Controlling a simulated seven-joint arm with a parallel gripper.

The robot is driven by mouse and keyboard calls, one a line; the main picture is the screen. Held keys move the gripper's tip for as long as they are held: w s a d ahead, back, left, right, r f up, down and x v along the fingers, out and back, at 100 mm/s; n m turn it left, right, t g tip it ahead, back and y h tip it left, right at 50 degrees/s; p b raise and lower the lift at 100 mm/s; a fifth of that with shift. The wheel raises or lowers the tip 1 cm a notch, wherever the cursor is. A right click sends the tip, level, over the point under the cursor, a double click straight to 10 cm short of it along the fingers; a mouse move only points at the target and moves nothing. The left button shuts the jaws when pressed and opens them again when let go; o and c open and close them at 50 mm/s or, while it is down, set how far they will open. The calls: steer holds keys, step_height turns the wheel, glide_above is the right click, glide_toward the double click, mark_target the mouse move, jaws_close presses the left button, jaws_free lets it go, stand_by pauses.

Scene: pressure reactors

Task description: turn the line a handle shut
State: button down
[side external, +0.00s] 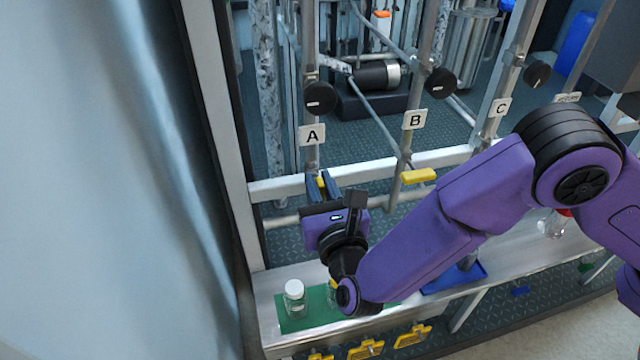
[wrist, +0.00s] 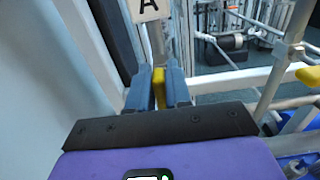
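The line A handle (wrist: 159,89) is yellow and sits below the white A label (side external: 312,135). It shows upright between my fingers in the wrist view, and only a small part of it (side external: 321,183) shows in the side view. My gripper (side external: 322,186) has one blue finger on each side of the handle. The fingers (wrist: 159,86) appear to be closed against it, with little or no gap visible. The handle's pivot is partly hidden by the fingers.
The yellow line B handle (side external: 419,176) sticks out sideways to the right. Black round knobs (side external: 320,98) are above the labels. A white-capped jar (side external: 294,299) stands on a green mat (side external: 290,324) on the ledge below. A white frame rail (side external: 275,190) runs behind my gripper.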

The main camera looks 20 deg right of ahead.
steer(key=shift+m, duration=0.3)
steer(key=m, duration=0.3)
steer(key=shift+d, duration=0.3)
steer(key=m, duration=0.4)
steer(key=d+f+m, duration=0.1)
steer(key=m, duration=0.4)
steer(key=f+m, duration=0.1)
steer(key=m, duration=0.4)
steer(key=shift+d, duration=0.15)
steer(key=shift+m, duration=0.3)
steer(key=c, duration=1.1)
jaws_free()
steer(key=shift+c, duration=0.2)
steer(key=shift+s, duration=0.15)
